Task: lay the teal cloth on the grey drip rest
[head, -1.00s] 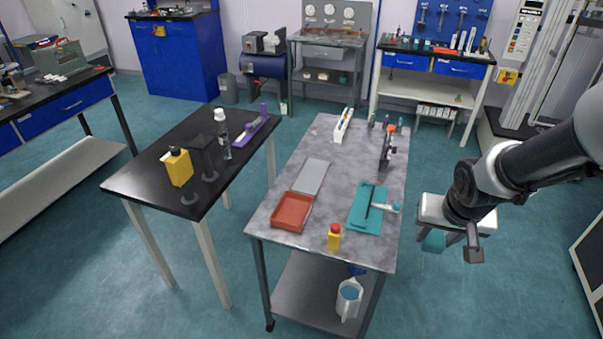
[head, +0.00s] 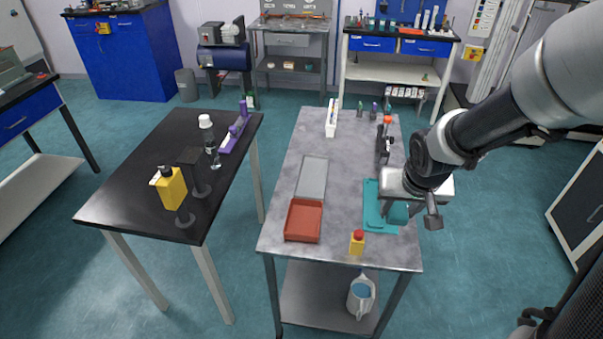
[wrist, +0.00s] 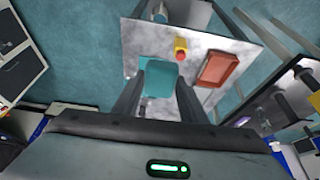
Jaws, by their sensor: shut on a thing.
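The teal cloth (head: 398,214) hangs from my gripper (head: 410,216), which is shut on it above the right part of the grey-topped cart. Behind it on the cart lies a teal mat (head: 371,212), partly hidden by my gripper and arm. The grey drip rest appears to be the flat grey plate (head: 313,178) left of centre on the cart, with nothing on it; my gripper is to its right and nearer the front. In the wrist view, teal shows between my fingers (wrist: 157,92); cloth and mat are hard to tell apart there.
A red tray (head: 303,220) sits in front of the grey plate. A white rack (head: 332,121) and a dark stand with a red top (head: 385,140) are farther back. The cart's middle is clear.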

